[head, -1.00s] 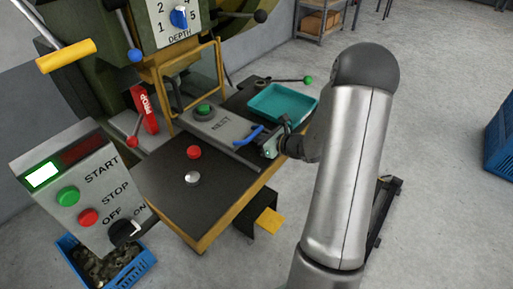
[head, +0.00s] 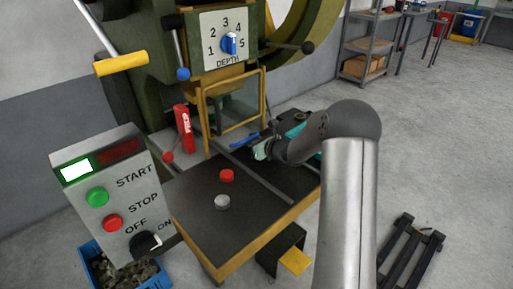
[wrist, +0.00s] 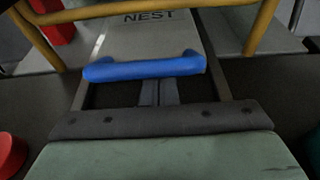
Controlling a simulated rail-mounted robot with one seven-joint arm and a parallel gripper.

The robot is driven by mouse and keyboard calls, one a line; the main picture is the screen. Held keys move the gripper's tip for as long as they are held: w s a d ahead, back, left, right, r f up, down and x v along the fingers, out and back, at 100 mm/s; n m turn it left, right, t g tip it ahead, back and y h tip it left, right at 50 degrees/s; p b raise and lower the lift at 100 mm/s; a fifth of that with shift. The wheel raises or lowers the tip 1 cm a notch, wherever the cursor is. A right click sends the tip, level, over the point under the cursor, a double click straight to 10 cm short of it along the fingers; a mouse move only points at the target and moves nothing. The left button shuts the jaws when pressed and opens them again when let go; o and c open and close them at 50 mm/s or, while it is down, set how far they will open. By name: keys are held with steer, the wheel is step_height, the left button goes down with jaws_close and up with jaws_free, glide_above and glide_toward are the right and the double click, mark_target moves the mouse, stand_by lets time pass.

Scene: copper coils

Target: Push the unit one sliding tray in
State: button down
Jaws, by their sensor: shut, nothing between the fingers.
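The sliding tray (wrist: 150,38) is a grey plate marked NEST, with a blue handle (wrist: 145,66) across its near end. In the head view the blue handle (head: 244,140) lies close in front of the yellow guard frame; most of the plate is hidden there. My gripper (wrist: 158,94) is shut and empty, its fingertips just at the near side of the handle in the wrist view. I cannot tell whether they touch it. In the head view my gripper (head: 261,151) is low over the dark table, beside the handle.
The yellow guard frame (head: 203,112) stands around the press opening. A red PROP block (head: 184,128) is left of it. A red knob (head: 226,176) and a grey knob (head: 222,202) stand on the table (head: 195,190).

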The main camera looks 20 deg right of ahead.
steer(key=shift+w+a+r, duration=0.1)
steer(key=shift+w+r, duration=0.1)
steer(key=shift+r, duration=0.05)
